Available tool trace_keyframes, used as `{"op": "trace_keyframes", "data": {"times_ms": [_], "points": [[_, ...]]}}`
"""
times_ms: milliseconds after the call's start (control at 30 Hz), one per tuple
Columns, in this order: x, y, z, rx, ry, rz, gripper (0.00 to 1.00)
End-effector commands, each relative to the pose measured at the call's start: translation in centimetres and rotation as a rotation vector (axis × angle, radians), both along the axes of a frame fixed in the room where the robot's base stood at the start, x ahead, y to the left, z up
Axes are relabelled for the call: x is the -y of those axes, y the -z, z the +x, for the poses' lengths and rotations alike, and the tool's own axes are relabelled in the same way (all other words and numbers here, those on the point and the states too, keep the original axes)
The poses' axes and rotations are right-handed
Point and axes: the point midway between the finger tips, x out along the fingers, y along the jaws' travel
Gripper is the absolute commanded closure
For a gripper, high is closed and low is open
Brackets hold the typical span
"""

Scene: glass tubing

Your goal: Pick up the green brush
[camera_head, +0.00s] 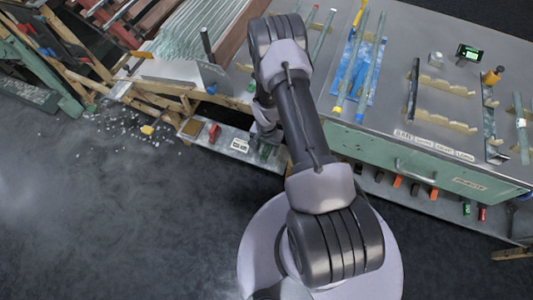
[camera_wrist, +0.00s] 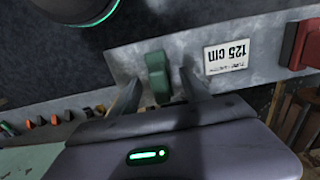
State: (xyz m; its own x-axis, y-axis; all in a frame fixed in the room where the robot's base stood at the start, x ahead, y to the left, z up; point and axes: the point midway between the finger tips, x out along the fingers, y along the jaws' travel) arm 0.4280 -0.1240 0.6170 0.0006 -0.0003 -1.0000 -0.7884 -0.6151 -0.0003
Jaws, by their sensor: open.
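The green brush (camera_wrist: 157,70) shows in the wrist view as a dark green block shape at the front of a narrow grey shelf. My gripper (camera_wrist: 161,80) is open, with one finger on each side of the brush. A small gap shows at each side, so the fingers do not appear closed on it. In the head view my arm reaches over the low shelf and hides most of the gripper and brush.
A white "125 cm" label (camera_wrist: 228,57) and a red block (camera_wrist: 305,44) lie beside the brush on the low shelf (camera_head: 184,124). The workbench (camera_head: 405,45) with glass tubes and wooden racks stands above. Broken glass (camera_head: 125,125) litters the dark floor at left.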

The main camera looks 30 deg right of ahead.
Motion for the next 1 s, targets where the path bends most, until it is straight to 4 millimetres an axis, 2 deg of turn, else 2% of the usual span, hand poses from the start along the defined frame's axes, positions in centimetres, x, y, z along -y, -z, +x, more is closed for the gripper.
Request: {"op": "trace_keyframes", "data": {"times_ms": [33,100,300,367,600,867,1000], "points": [[0.0,1.7,-0.1,0.0,0.0,0.0,0.45],[0.0,2.8,-0.1,-0.001,0.0,0.001,0.45],[0.0,2.7,0.0,0.001,0.0,-0.001,0.45],[0.0,2.7,0.0,0.0,0.0,0.0,0.55],[0.0,2.7,0.0,0.0,0.0,0.0,1.0],[0.0,2.7,0.0,0.0,0.0,0.0,1.0],[0.0,1.9,0.0,0.0,0.0,0.0,1.0]]}}
